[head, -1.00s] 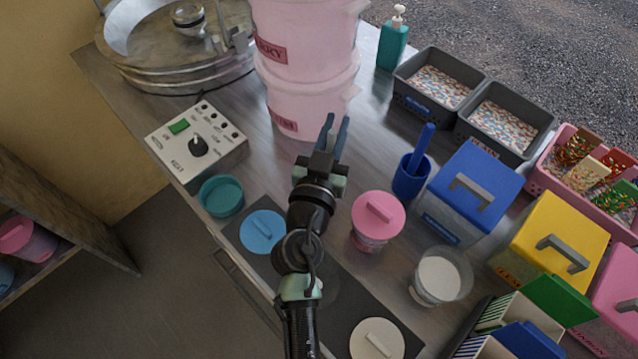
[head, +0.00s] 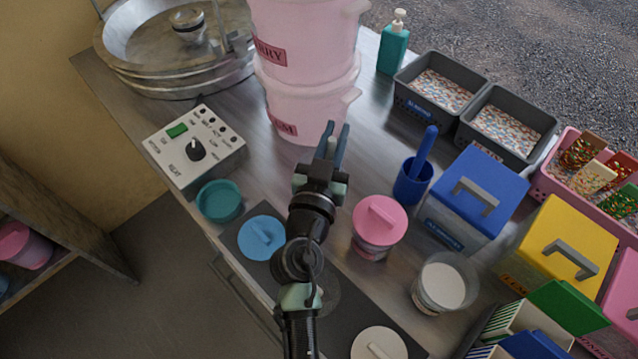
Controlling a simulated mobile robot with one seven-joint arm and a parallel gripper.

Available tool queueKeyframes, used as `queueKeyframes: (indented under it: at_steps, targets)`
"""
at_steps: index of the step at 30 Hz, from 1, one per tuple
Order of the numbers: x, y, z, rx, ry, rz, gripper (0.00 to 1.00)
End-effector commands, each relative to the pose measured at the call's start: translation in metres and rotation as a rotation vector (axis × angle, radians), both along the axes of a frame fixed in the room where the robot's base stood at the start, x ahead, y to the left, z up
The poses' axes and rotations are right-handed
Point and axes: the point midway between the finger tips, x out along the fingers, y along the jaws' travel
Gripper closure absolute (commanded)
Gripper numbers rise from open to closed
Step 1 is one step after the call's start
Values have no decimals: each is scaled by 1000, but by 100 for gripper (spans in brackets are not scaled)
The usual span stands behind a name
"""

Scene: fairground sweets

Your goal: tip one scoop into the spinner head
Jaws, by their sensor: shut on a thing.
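The spinner head (head: 189,24) is the small metal hub in the middle of the wide metal bowl (head: 150,88) at the top left. A clear jar with white contents (head: 443,283) stands open at the lower right.
Stacked pink tubs (head: 308,85) stand between my gripper and the bowl. A control box (head: 193,150) and teal dish (head: 219,200) are left. A pink-lidded jar (head: 378,225), blue cup (head: 412,182) and blue-lidded box (head: 478,190) crowd the right.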

Motion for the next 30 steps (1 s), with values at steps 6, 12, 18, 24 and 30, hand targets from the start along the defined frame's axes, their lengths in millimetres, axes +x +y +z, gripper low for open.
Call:
queueKeyframes:
  at_steps: [6,12,18,24,30]
  targets:
    - [0,0,39,1,-1,0,100]
    - [0,0,68,0,-2,0,100]
    - [0,0,92,-1,-2,1,100]
    - [0,0,96,1,-1,0,100]
    - [0,0,95,1,-1,0,100]
